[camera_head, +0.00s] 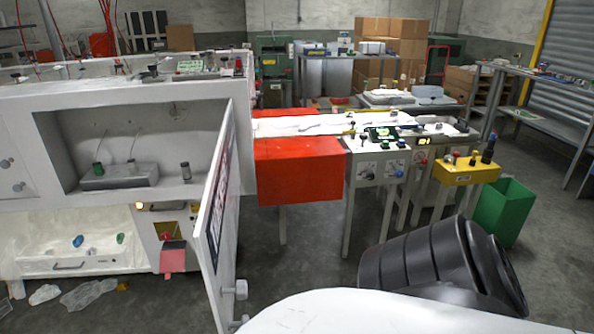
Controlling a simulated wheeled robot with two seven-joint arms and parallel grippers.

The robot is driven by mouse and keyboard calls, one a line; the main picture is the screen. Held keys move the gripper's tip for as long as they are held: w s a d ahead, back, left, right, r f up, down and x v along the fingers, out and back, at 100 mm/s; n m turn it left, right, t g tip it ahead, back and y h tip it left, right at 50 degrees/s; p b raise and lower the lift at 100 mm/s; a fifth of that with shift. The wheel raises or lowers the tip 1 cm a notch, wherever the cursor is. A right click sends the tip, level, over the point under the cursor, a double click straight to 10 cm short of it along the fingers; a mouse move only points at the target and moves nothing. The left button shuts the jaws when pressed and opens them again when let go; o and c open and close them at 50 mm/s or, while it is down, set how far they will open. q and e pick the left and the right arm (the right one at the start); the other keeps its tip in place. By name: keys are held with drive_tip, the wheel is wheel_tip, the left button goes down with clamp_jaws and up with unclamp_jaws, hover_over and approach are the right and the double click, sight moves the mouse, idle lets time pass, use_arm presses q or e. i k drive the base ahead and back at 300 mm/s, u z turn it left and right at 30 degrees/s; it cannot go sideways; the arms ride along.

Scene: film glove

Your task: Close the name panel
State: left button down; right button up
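The name panel appears to be the white hinged door (224,225) on the right side of the white machine cabinet (90,100). It stands open, swung out toward me and seen nearly edge-on. Its left face carries a dark printed sheet, and white knobs (238,291) stick out near its lower right edge. The open cabinet recess (120,130) shows a grey box with a green knob and thin wires inside. Neither my left nor my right gripper shows in the head view.
A large black ribbed cylinder (435,265) lies tilted at the lower right. A red box section (298,170), a control bench with a yellow box (466,171) and a green bin (503,211) stand beyond. Plastic scraps (88,294) lie on the floor at left.

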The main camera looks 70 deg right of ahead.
sight(215, 235)
drive_tip(key=k, duration=0.4)
drive_tip(key=z, duration=1)
